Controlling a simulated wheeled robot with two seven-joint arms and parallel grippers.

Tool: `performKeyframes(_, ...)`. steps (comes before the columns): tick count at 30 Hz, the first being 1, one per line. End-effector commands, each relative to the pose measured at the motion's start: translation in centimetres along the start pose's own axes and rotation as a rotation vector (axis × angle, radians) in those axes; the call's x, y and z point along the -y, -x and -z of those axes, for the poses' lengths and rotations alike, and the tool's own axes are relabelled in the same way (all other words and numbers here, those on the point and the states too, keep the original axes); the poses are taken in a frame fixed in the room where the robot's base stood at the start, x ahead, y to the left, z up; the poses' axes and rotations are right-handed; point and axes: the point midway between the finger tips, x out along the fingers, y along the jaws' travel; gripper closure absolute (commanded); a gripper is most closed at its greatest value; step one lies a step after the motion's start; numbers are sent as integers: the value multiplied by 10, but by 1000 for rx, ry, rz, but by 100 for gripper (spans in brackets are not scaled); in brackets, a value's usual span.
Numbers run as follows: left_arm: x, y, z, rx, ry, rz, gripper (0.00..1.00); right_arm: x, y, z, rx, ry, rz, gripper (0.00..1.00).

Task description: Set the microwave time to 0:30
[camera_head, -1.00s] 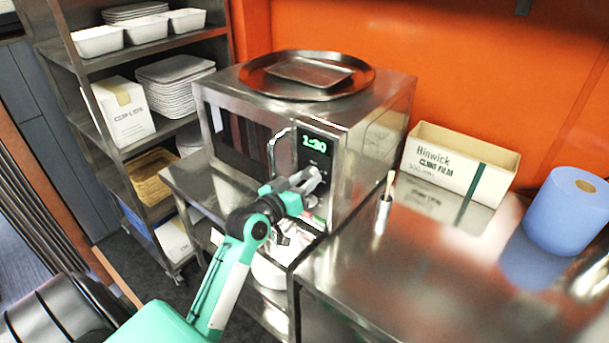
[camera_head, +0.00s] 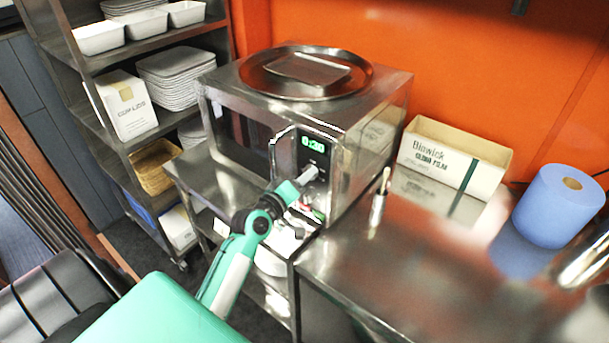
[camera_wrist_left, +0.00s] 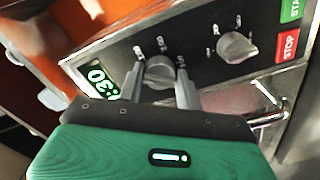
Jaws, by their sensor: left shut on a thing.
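The steel microwave (camera_head: 362,130) stands on a steel stand, its front facing left and toward me. Its green display (camera_head: 313,144) appears to read 0:30; the digits also show, turned, in the left wrist view (camera_wrist_left: 101,80). My left gripper (camera_head: 304,180) is at the control panel below the display. In the left wrist view its two fingers (camera_wrist_left: 160,88) are shut on the dial nearer the display (camera_wrist_left: 159,70), one on each side. A second dial (camera_wrist_left: 236,47) is free. Beyond it are a green START button (camera_wrist_left: 293,10) and a red STOP button (camera_wrist_left: 287,46). My right gripper is out of view.
A round steel tray (camera_head: 258,83) lies on top of the microwave. The door handle (camera_head: 272,158) is left of the panel.

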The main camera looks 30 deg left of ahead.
Motion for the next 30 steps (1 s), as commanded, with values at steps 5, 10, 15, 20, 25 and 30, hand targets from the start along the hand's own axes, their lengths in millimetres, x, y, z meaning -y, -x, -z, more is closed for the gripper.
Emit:
performKeyframes(5, -1, 0, 1, -3, 32, -2, 87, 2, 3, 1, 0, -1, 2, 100)
performKeyframes(10, -1, 0, 1, -3, 40, -2, 87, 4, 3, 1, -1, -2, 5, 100)
performKeyframes(15, -1, 0, 1, -3, 39, -2, 87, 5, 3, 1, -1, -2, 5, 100)
performKeyframes(20, -1, 0, 1, -3, 38, -2, 53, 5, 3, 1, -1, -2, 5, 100)
performKeyframes(25, 0, 0, 1, -2, 38, -1, 43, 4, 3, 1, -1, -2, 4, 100)
performKeyframes(30, 0, 1, 0, -1, 38, -1, 43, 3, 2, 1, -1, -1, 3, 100)
